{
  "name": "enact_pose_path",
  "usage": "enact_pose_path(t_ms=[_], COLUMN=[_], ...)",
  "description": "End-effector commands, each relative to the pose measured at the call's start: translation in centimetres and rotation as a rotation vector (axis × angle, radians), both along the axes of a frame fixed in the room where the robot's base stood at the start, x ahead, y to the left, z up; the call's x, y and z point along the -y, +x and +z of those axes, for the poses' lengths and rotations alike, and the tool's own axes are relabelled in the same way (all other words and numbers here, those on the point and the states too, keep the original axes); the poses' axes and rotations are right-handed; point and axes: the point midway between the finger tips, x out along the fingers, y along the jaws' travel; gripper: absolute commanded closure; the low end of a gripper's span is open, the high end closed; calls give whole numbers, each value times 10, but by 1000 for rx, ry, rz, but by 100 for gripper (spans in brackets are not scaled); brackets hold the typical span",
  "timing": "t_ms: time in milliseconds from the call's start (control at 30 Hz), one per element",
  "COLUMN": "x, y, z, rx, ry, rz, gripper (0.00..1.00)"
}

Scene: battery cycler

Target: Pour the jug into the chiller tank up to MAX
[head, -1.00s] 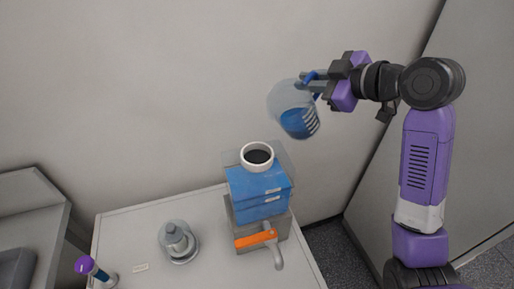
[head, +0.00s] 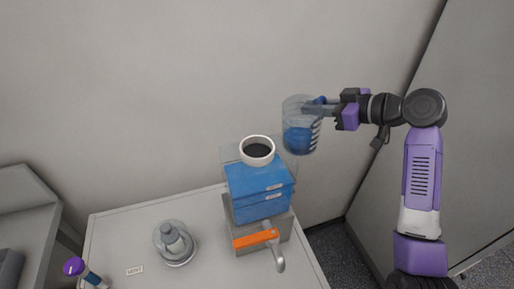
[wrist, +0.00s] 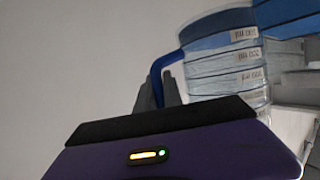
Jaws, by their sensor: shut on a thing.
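The jug (head: 299,138) is clear with a blue handle and blue liquid in its lower part. My gripper (head: 318,107) is shut on the jug's handle and holds it in the air, nearly upright, above and to the right of the chiller tank. In the wrist view the jug (wrist: 222,68) shows printed volume marks, and its blue handle runs down to my fingers. The chiller tank (head: 258,182) is a blue box with a white-rimmed round opening (head: 257,151) on top, dark inside. No MAX mark can be made out.
A wall is behind.

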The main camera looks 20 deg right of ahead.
Motion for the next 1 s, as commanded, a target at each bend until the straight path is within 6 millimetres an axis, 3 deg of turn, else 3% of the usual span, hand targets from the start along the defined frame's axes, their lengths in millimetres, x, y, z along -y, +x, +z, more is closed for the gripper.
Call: enact_pose_path(t_ms=[267,733,1000], x=[4,5,5], y=[2,2,2], z=[-9,44,48], rx=[-36,-37,-39], ry=[82,86,87], rz=[-1,-3,-3], gripper=[100,100,100])
